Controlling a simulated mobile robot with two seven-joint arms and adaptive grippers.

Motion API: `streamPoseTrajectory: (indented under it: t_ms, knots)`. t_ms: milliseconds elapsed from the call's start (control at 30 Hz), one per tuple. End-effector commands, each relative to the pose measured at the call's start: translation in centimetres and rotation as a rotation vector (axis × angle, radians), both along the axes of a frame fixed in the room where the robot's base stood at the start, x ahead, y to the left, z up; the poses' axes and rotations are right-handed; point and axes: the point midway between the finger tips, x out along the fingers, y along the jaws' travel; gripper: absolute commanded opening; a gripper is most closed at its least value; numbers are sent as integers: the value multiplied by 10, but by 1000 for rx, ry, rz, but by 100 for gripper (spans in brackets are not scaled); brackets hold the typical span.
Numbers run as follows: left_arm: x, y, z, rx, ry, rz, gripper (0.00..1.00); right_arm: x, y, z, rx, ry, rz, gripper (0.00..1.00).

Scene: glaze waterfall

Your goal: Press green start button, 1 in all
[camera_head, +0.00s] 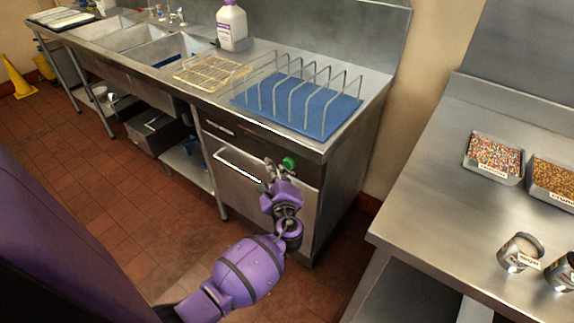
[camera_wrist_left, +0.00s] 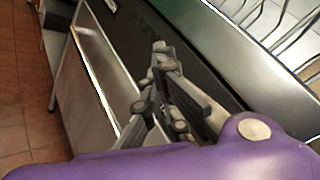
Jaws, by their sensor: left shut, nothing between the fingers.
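The green start button (camera_head: 289,162) is a small round knob on the dark front panel of a steel under-counter machine (camera_head: 238,172), below the counter edge. My left gripper (camera_head: 270,165) is shut and empty, right beside the button and to its left in the head view. I cannot tell whether the fingers touch the panel. In the left wrist view the shut fingers (camera_wrist_left: 160,52) point at the dark panel (camera_wrist_left: 150,30), and the button does not show there. My right gripper is not in view.
A wire rack on a blue mat (camera_head: 340,122) stands on the counter above. The machine's door handle (camera_head: 238,165) juts out left of the gripper. A second steel counter (camera_head: 440,185) with sprinkle trays (camera_head: 494,156) is at the right. The tiled floor in front is clear.

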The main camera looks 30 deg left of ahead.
Motion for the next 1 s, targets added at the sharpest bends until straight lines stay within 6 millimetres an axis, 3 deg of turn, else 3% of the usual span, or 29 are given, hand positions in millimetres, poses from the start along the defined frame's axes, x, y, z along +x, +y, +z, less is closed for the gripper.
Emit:
streamPoseTrajectory:
  t_ms: [1000]
  knots:
    - [10,-1,0,0,0,0,0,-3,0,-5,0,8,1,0]
